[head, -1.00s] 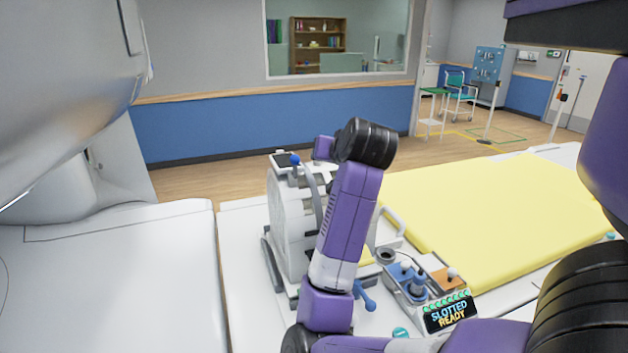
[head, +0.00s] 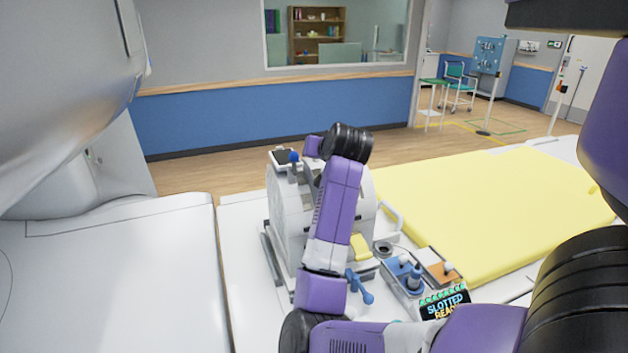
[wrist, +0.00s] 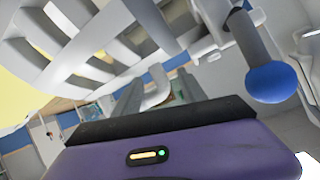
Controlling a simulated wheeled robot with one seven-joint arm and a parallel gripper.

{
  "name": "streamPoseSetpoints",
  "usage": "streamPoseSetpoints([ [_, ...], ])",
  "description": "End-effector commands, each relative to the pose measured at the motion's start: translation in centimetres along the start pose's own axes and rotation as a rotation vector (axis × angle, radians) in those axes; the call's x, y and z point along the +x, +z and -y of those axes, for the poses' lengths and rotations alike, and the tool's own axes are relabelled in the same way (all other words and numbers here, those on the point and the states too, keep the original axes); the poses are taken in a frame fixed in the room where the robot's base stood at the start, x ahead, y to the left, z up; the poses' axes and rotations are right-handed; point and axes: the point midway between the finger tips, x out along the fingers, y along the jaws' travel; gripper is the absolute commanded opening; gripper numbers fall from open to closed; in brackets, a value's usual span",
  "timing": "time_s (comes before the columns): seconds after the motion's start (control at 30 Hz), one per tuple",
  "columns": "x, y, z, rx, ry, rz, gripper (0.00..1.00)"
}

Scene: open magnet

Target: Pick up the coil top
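The coil top is the pale, slatted upper part of the white coil (head: 284,218) on the bed. My arm hides part of the coil in the head view. In the wrist view the pale bars of the coil top (wrist: 85,50) fill the upper left. A lever with a blue ball knob (wrist: 272,82) is at the right; the knob also shows in the head view (head: 294,157). My gripper (wrist: 160,92) has its two grey fingers apart, beside the coil. A curved grey piece shows between or behind the fingers; I cannot tell whether they touch it.
A yellow mat (head: 490,210) covers the bed to the right. A tray with blue and orange parts (head: 417,277) and a "SLOTTED READY" sign (head: 445,305) stand in front of it. A large white machine (head: 60,90) is at the left. A blue handle (head: 360,286) sticks out near my arm.

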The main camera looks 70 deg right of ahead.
Motion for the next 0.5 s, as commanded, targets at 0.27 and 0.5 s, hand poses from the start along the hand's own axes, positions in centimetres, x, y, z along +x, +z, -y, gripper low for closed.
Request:
streamPoseSetpoints([
  [0.27, -0.03, -0.01, 0.0, 0.0, 0.0, 0.0, 0.0],
  [0.5, -0.04, -0.01, 0.0, 0.0, 0.0, 0.0, 0.0],
])
